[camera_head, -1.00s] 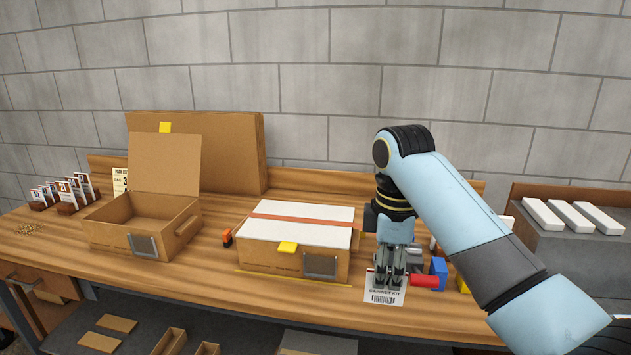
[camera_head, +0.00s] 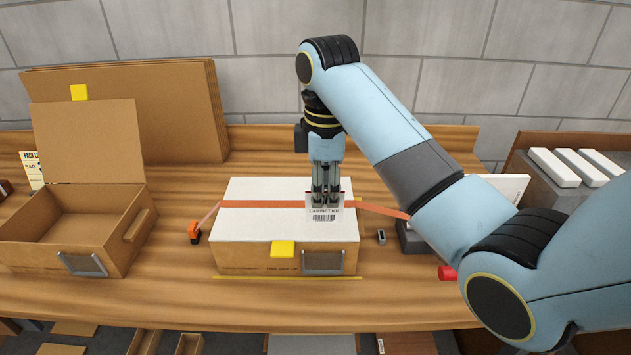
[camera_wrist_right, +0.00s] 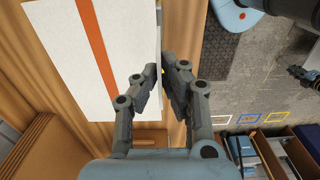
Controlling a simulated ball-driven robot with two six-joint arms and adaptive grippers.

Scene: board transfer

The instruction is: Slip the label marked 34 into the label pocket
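My right gripper (camera_head: 325,198) is shut on a white label (camera_head: 323,214) printed "CABINET KIT" with a barcode; no 34 is readable on it. The label hangs upright in front of the closed box's white top (camera_head: 262,194). The label pocket (camera_head: 323,262) is a grey metal frame on the right of that box's front face, lower in the picture than the label and apart from it. In the right wrist view the fingers (camera_wrist_right: 163,82) are close together around the label's thin pale edge (camera_wrist_right: 159,40).
An open box (camera_head: 60,225) with its own metal pocket (camera_head: 83,264) stands left. A yellow tab (camera_head: 283,249) sits beside the label pocket. Orange tape (camera_head: 262,204) crosses the closed box. Bare table shows in front.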

